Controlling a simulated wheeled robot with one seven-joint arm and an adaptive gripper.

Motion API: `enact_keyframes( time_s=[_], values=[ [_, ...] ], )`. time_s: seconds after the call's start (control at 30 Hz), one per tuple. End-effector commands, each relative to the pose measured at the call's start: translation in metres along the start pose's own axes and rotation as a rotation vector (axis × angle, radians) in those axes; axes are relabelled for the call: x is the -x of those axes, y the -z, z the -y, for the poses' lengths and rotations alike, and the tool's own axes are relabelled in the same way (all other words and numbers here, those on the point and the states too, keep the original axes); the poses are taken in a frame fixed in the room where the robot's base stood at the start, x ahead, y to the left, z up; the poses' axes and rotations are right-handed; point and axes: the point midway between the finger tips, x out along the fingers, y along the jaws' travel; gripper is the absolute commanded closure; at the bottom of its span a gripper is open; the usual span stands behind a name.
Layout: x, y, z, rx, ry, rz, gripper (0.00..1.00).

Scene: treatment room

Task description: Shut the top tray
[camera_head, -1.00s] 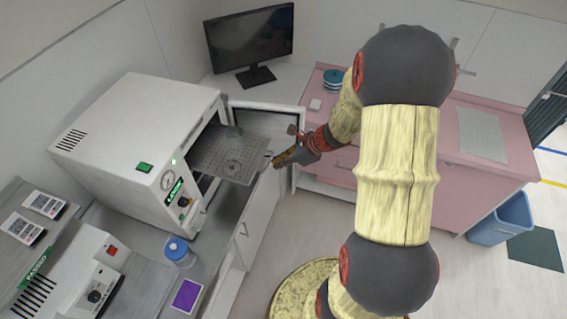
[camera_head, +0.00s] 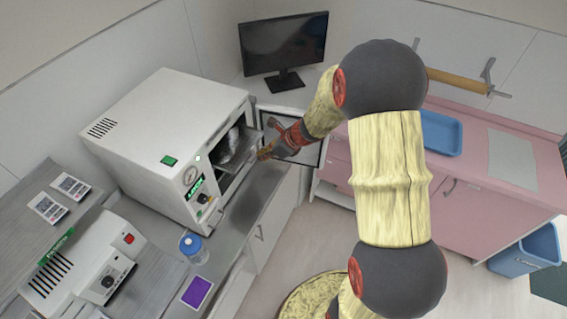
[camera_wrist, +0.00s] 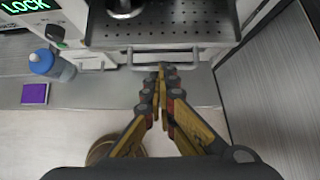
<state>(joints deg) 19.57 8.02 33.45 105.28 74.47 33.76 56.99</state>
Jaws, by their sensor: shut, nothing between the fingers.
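The white autoclave (camera_head: 150,125) stands on the grey counter with its door (camera_head: 297,140) swung open to the right. The top tray (camera_head: 238,152), a perforated metal sheet, is mostly inside the chamber, with its front edge sticking out a little. In the wrist view the tray (camera_wrist: 160,34) lies ahead, with its wire handle (camera_wrist: 160,56) across its front. My gripper (camera_head: 265,152) is at the tray's front. In the wrist view my gripper (camera_wrist: 160,68) is shut and empty, its fingertips at or just below the handle; contact is hard to tell.
A blue-capped bottle (camera_head: 192,248) and a purple pad (camera_head: 197,291) sit on the counter in front of the autoclave. A smaller white device (camera_head: 88,255) is at left. A monitor (camera_head: 285,45) stands behind. The open door is close to my arm's right.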

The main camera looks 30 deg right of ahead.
Motion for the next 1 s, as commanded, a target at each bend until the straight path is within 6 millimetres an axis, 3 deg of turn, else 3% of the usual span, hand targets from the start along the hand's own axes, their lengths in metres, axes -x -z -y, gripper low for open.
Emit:
enact_keyframes(
  time_s=[0.2, 0.5, 1.0],
  values=[
    [-0.036, -0.044, -0.001, 0.003, -0.004, -0.001, 1.00],
    [-0.067, -0.082, 0.000, 0.001, -0.003, -0.001, 1.00],
    [-0.078, -0.095, 0.002, 0.000, 0.000, -0.001, 1.00]
  ],
)
